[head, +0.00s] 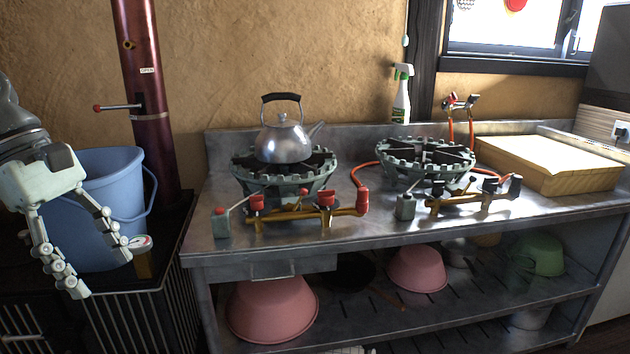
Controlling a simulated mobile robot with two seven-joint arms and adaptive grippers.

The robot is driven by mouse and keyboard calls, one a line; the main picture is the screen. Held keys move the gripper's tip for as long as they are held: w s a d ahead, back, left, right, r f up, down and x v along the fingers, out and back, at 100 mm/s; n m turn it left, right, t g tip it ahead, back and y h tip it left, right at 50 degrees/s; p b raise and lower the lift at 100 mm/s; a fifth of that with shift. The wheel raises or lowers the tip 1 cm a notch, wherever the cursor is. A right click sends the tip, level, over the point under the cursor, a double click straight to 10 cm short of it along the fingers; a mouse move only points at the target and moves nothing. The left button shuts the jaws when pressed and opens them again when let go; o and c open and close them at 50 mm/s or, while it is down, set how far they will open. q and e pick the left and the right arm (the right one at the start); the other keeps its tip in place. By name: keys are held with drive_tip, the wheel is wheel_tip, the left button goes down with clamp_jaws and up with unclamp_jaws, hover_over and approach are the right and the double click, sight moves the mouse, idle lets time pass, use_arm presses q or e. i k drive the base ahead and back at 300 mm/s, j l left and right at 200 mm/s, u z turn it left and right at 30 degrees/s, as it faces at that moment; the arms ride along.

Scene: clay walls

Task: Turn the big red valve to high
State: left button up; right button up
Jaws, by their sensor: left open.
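The left gas burner (283,178) stands on the metal counter with a brass pipe along its front. Two red valve knobs sit on this pipe: a left one (257,203) and a right one (326,199). They look similar in size, and I cannot read their settings. A smaller red part (303,191) lies between them. My left gripper (101,275) is open and empty, pointing down at the far left in front of the blue bucket. It is well apart from the valves. My right gripper is not in view.
A kettle (284,140) stands on the left burner. A second burner (425,160) and a wooden box (547,163) are to the right. A blue bucket (112,190) and a dark red pipe (146,70) are at left. The counter's front strip is clear.

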sight(326, 198)
drive_tip(key=i+l, duration=1.3)
drive_tip(key=i, duration=0.05)
